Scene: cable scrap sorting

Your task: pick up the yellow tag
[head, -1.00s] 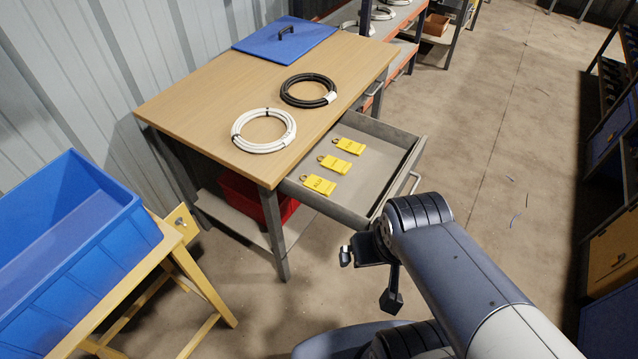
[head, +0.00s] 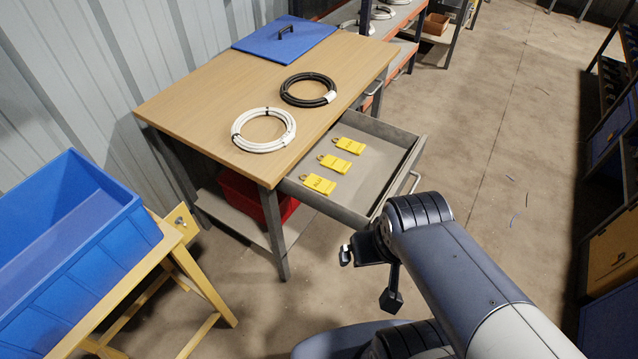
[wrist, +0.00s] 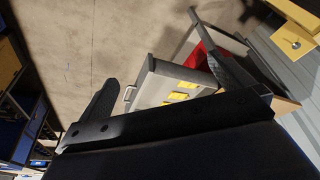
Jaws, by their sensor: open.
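Three yellow tags lie in the open grey drawer (head: 372,195) of the wooden table, spread in a slanting row: a near tag (head: 319,184), a middle tag (head: 335,163) and a far tag (head: 349,146). Each has a small ring at one end. In the wrist view, yellow tags (wrist: 180,97) show in the drawer, partly hidden by my gripper. My gripper (head: 368,273) is open and empty, in front of the drawer and apart from it and the tags. Its two fingers (wrist: 170,92) also show in the wrist view.
A white cable coil (head: 263,149) and a black coil (head: 308,103) lie on the tabletop (head: 205,100), with a blue lid (head: 285,50) behind. The drawer handle (head: 414,183) sticks out. A blue bin (head: 90,275) stands left. A red bin (head: 240,195) sits below. Floor at right is mostly clear.

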